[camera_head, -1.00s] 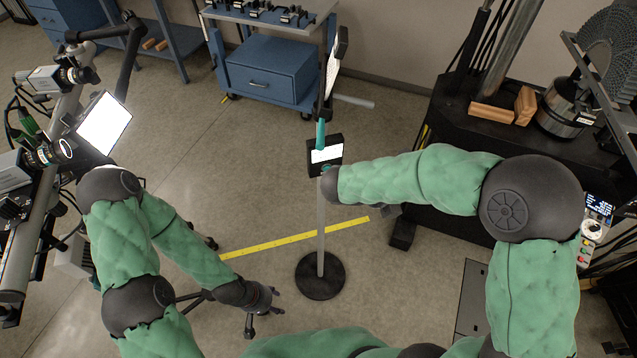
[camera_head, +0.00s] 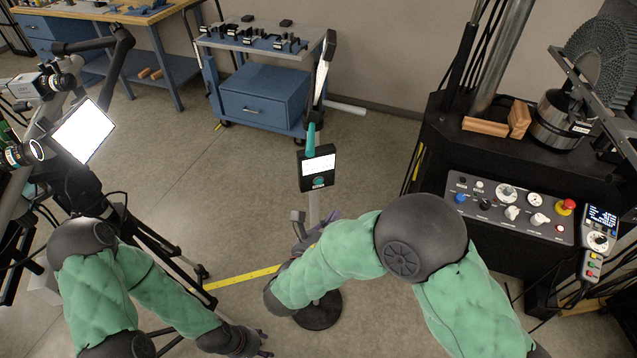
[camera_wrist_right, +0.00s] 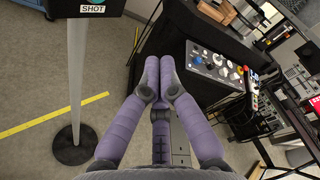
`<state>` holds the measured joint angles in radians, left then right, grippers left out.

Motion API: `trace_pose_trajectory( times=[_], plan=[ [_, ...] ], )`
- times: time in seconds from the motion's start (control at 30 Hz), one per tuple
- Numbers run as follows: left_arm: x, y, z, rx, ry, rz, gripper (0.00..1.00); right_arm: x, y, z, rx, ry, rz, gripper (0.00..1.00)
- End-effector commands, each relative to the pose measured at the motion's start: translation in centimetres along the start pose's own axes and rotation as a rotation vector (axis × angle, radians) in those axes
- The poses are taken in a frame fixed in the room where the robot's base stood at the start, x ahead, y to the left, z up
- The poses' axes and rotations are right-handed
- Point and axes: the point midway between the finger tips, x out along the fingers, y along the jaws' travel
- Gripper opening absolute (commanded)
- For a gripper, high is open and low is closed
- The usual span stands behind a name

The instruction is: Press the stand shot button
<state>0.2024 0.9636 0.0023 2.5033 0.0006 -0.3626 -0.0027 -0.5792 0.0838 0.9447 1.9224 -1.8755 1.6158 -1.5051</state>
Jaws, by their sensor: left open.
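The stand shot button is a round teal button (camera_head: 318,181) low on the front of a black box (camera_head: 330,168) with a white screen, on a thin pole stand. In the right wrist view the button (camera_wrist_right: 96,2) is cut by the top edge, above a SHOT label. My right gripper (camera_wrist_right: 159,62) has its purple fingers together with nothing between them, apart from the box, to its right in that view. In the head view the right gripper (camera_head: 315,220) is below the box and partly hidden by my forearm. My left gripper (camera_head: 262,345) is open and low, left of the stand base.
The stand's round base (camera_head: 318,312) is on the floor by a yellow line (camera_head: 240,277). A control panel (camera_head: 510,208) with knobs and a red button is at right, with a handheld pendant (camera_head: 598,240). A camera rig with a bright screen (camera_head: 83,130) is at left. A blue cart (camera_head: 265,95) stands behind.

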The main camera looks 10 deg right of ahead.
Motion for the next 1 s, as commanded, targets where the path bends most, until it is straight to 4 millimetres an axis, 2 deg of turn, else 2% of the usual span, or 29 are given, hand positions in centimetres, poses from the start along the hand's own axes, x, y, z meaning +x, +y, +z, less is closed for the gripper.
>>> trace_pose_trajectory(
  times=[0.23,0.63,1.0],
  plan=[
    [0.7,-0.2,0.0,0.000,0.000,0.000,0.51,0.9,0.5,0.7,0.002,0.003,0.000,0.00],
    [2.6,-0.9,-0.1,0.000,0.000,0.000,0.51,4.4,1.9,3.9,0.002,0.003,-0.001,0.00],
    [2.2,-0.8,-0.1,0.000,0.000,0.000,0.51,6.1,2.4,5.7,0.000,0.003,0.000,0.00]
  ],
)
